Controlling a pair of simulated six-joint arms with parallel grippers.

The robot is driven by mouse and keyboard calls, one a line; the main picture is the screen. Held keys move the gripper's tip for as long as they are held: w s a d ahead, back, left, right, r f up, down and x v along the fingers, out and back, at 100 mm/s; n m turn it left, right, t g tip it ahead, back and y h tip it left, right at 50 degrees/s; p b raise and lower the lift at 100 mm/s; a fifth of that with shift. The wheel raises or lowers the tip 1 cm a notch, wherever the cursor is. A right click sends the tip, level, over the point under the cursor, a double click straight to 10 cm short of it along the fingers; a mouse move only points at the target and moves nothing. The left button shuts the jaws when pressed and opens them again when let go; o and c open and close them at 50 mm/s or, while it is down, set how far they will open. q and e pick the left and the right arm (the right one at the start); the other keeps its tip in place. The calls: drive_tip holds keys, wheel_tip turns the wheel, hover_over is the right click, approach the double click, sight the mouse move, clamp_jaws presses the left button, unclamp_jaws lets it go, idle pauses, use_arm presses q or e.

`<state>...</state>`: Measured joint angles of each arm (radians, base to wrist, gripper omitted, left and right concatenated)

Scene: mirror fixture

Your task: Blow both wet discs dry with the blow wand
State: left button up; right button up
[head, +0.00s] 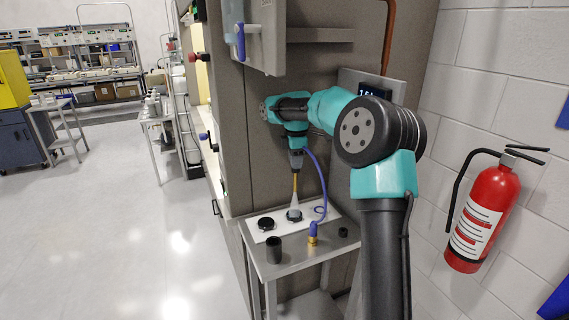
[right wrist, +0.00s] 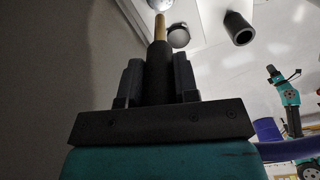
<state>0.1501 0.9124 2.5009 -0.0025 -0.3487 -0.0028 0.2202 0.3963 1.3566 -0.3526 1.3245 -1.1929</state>
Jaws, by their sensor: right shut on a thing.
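My right gripper (head: 296,152) is shut on the blow wand, which points down with its brass nozzle (head: 295,183) above the white plate (head: 322,213). A pale cone spreads from the nozzle down to the right-hand disc (head: 293,216). The left-hand disc (head: 266,223) is dark and sits apart from the nozzle. In the right wrist view the dark wand body (right wrist: 159,75) is between my fingers, and a grey disc (right wrist: 179,36) shows beyond the nozzle. I cannot tell how wet either disc is. My left gripper is not recognizable in either view.
A blue hose (head: 323,180) loops beside the plate to a brass fitting (head: 313,240). A black cylinder (head: 274,250) stands on the metal table (head: 290,264) in front. A tall grey-brown panel (head: 255,110) rises behind. A fire extinguisher (head: 482,215) hangs on the right wall.

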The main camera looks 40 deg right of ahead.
sight(297, 173)
drive_tip(key=shift+f, duration=0.1)
drive_tip(key=shift+f, duration=1.9)
drive_tip(key=shift+s+a, duration=0.1)
drive_tip(key=shift+s, duration=0.4)
drive_tip(key=shift+a+r, duration=0.1)
drive_tip(key=shift+r, duration=2.4)
